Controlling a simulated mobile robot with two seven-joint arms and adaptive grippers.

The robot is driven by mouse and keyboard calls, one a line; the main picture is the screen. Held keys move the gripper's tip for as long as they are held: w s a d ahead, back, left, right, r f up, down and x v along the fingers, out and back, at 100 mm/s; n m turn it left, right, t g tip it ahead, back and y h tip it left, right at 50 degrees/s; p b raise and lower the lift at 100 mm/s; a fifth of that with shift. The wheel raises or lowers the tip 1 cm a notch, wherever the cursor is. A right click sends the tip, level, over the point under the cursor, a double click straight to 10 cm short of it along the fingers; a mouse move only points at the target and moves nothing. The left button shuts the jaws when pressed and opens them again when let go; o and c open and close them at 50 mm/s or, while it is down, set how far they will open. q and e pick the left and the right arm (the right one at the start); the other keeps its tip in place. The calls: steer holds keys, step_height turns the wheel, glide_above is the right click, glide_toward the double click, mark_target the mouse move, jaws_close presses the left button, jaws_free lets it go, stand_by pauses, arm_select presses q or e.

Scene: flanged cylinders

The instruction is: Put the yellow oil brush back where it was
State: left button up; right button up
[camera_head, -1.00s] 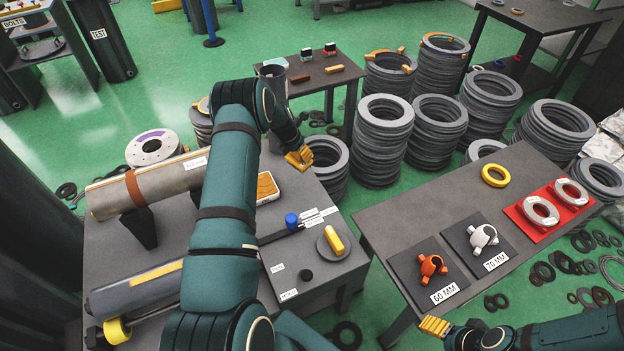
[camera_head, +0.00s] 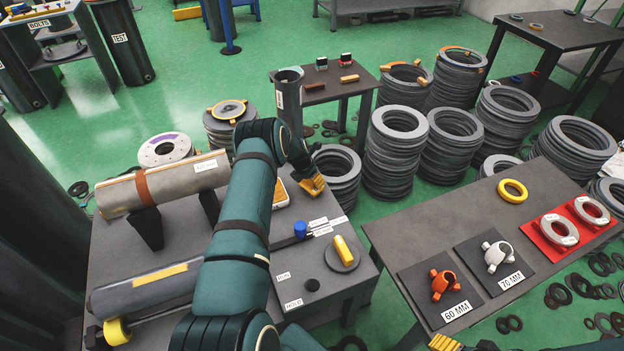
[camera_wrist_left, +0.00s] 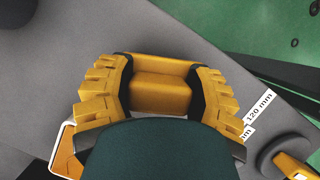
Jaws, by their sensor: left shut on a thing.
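My left gripper (camera_head: 314,187) is over the right-hand part of the grey workbench (camera_head: 318,205). In the left wrist view (camera_wrist_left: 160,92) its yellow fingers with dark pads are shut on a yellow block, which I take as the yellow oil brush (camera_wrist_left: 162,88). The block sits level between the fingers, its lower side hidden by my wrist. In the head view my gripper hides it. I cannot tell whether it touches the bench. My right gripper (camera_head: 445,343) shows only partly at the bottom edge; its opening is unclear.
Near my left gripper are a white-and-orange device (camera_head: 280,194), a blue-topped tool (camera_head: 300,230) beside labels, and a grey disc with a yellow handle (camera_head: 344,252). A dark upright cylinder (camera_head: 289,98) stands behind. A second table (camera_head: 400,225) holds clamps and rings.

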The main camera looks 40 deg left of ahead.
arm_select(q)
steer(key=shift+f, duration=0.1)
steer(key=o, duration=1.1)
